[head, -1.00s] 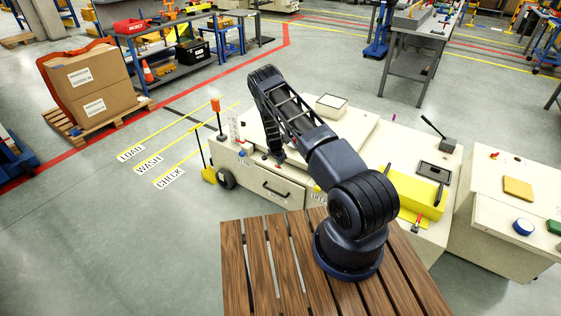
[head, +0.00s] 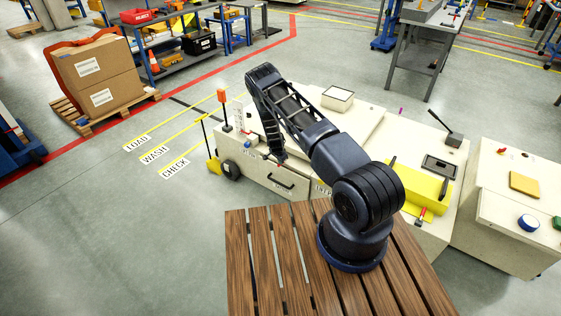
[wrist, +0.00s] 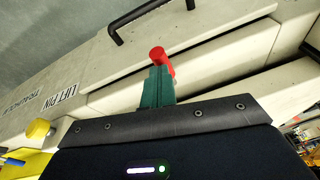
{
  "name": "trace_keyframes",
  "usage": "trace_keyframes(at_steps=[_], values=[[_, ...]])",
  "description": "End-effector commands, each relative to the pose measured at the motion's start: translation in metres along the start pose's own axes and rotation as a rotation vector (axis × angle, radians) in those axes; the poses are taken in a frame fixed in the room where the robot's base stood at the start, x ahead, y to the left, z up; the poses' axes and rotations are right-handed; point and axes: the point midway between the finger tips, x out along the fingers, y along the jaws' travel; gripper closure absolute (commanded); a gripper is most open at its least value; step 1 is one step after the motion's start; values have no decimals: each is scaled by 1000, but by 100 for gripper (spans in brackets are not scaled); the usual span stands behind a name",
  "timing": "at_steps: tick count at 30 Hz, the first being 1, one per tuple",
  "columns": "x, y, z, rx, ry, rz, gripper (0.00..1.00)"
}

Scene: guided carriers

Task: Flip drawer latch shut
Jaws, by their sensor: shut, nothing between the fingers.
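The drawer front (head: 262,177) is on the cream carrier's near side, with a black bar handle (head: 280,183). The handle also shows at the top of the wrist view (wrist: 118,38). A red knob (wrist: 158,54), which looks like the latch's end, sits just beyond my fingertips in the wrist view. My gripper (wrist: 157,75) has its teal fingers together and empty, close behind the knob. I cannot tell whether they touch. In the head view my gripper (head: 280,156) is small and dark above the drawer's top edge. The latch's pivot is hidden.
A yellow knob (wrist: 38,129) stands beside the LIFT PIN label (wrist: 62,97). On the carriers are an open box (head: 337,98), a yellow block (head: 412,186) and a black lever (head: 438,124). A slatted wooden top (head: 265,260) lies in front.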

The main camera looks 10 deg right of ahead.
Motion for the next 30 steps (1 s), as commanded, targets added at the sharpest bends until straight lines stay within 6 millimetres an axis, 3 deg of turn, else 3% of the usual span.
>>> trace_keyframes(at_steps=[1, 20, 30], values=[[8, 6, 15, -3, -15, 10, 100], [8, 6, 21, -4, -18, 10, 100], [-26, 12, 49, -5, -11, 8, 100]])
